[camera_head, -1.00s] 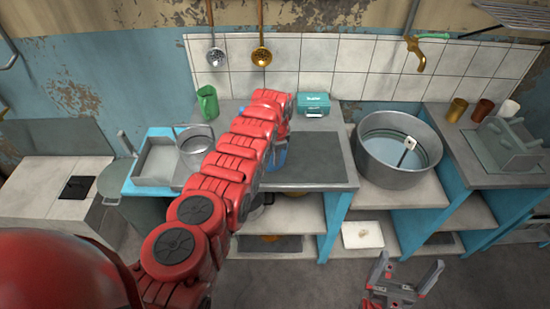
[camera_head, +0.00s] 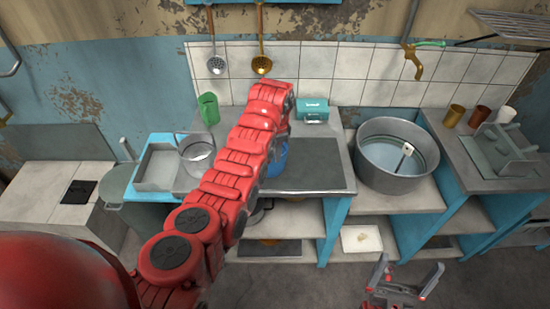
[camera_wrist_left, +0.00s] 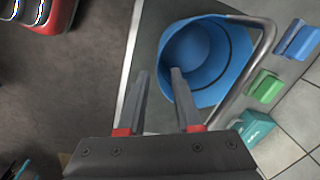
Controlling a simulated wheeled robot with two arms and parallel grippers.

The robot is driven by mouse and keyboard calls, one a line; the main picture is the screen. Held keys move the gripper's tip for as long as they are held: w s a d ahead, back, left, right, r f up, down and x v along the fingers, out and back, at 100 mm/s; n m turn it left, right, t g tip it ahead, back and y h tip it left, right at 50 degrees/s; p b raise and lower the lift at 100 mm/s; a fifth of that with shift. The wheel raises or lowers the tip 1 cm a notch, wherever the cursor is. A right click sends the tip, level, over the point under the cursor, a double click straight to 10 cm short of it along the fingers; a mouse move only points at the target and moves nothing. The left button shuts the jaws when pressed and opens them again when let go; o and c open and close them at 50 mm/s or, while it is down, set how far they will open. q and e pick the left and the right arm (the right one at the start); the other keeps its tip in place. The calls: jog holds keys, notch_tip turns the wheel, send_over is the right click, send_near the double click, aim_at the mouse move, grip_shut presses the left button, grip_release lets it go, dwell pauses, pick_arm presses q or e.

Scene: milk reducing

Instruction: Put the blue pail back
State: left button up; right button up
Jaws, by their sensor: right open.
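The blue pail (camera_head: 277,160) stands on the dark counter slab (camera_head: 325,165) in the head view, mostly hidden behind my left arm. In the left wrist view the open-topped pail (camera_wrist_left: 205,60) is at top centre, with a curved metal bar (camera_wrist_left: 265,45) beside it, probably its handle. My left gripper (camera_wrist_left: 160,72) has its two fingers apart at the pail's near edge. The right finger overlaps the pail in the picture; I cannot tell whether it touches. The head view hides this gripper behind the arm. My right gripper (camera_head: 403,285) is open and empty, low in front of the shelves.
A large metal basin (camera_head: 395,180) sits right of the slab. A teal box (camera_head: 314,104) and a green jug (camera_head: 208,108) stand at the back. A metal tray (camera_head: 160,170) and a bucket (camera_head: 197,155) are left. Several cups (camera_head: 479,116) stand at the far right.

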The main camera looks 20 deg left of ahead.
pick_arm(q)
notch_tip(320, 180, up, 5)
jog(key=shift+s+d+r+b, duration=0.1)
jog(key=shift+d+r+b, duration=0.05)
jog(key=shift+b, duration=0.4)
